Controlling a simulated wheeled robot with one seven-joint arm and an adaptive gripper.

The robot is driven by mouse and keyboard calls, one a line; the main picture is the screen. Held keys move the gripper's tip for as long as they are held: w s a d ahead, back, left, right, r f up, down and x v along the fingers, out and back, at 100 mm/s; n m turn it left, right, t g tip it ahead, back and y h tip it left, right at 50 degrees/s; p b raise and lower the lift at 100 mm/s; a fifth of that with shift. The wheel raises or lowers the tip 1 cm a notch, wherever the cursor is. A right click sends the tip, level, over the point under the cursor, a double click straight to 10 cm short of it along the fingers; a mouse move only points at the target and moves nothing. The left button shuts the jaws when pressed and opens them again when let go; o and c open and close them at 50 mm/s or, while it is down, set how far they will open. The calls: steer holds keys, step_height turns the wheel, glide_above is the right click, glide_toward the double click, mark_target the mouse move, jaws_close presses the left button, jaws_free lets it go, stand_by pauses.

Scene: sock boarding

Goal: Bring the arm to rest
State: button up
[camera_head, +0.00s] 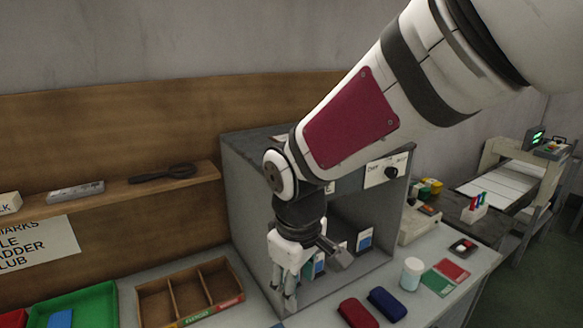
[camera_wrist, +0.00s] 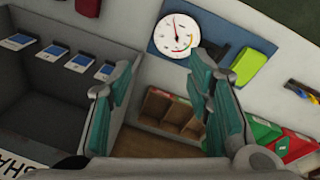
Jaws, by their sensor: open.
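My gripper (camera_head: 284,290) hangs from my white arm with its fingers pointing down, in front of the left side of the grey open-fronted box (camera_head: 246,200). In the wrist view my gripper (camera_wrist: 172,78) has its two teal-padded fingers spread wide, with nothing between them. The arm reaches in from the upper right and hides part of the box's top and opening. I cannot tell from the head view whether the fingers touch the box edge.
A shelf (camera_head: 110,198) runs along the left wall. A white dial (camera_wrist: 174,38) shows in the wrist view.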

steer(key=s+d+r+m+t, duration=0.1)
steer(key=s+d+r+m, duration=0.4)
steer(key=s+d, duration=0.2)
steer(key=s+d+r+m+t, duration=0.2)
steer(key=s+d+r+m, duration=0.3)
steer(key=d, duration=0.6)
steer(key=shift+s+d+r, duration=0.15)
steer(key=shift+s+r, duration=0.2)
steer(key=shift+s, duration=0.9)
